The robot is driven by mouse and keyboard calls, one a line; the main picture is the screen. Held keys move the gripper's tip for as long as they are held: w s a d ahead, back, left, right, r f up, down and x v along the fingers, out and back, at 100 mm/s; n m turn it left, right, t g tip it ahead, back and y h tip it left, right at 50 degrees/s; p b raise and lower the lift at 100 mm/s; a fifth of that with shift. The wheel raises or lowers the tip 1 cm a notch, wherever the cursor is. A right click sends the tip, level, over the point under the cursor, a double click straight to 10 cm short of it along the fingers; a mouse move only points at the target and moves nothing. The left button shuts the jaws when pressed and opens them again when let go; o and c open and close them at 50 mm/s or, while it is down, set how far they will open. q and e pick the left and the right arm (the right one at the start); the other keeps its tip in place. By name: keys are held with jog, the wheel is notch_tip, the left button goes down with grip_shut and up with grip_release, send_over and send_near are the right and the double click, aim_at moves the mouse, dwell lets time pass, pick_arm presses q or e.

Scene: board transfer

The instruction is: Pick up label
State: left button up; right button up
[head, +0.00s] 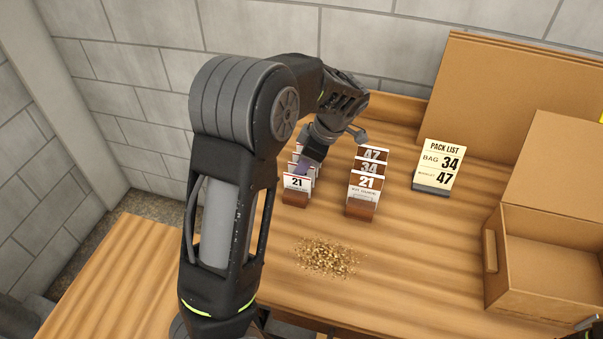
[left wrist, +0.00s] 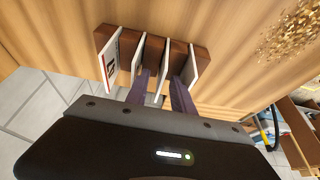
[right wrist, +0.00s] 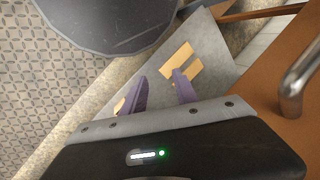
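A small wooden rack of upright white labels (head: 297,184), the front one reading 21, stands at mid table. In the left wrist view the rack (left wrist: 104,38) holds several thin labels in a row. My left gripper (head: 303,166) reaches down over this rack, partly hidden by the labels. In the left wrist view its purple fingers (left wrist: 162,92) are apart, one on each side of a middle label (left wrist: 162,72). Whether they touch it cannot be told. Its number is not readable. My right gripper (right wrist: 160,88) is open and empty, away from the rack.
A second rack (head: 360,211) holds cards reading 47, 34 and 21. A pack list sign (head: 438,165) reads bag 34 and 47. An open cardboard box (head: 493,252) stands at right. A pile of grains (head: 326,257) lies in front of the racks.

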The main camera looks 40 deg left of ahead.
pick_arm(q)
jog(key=shift+c, duration=0.2)
grip_shut()
dwell(0.3)
dwell(0.3)
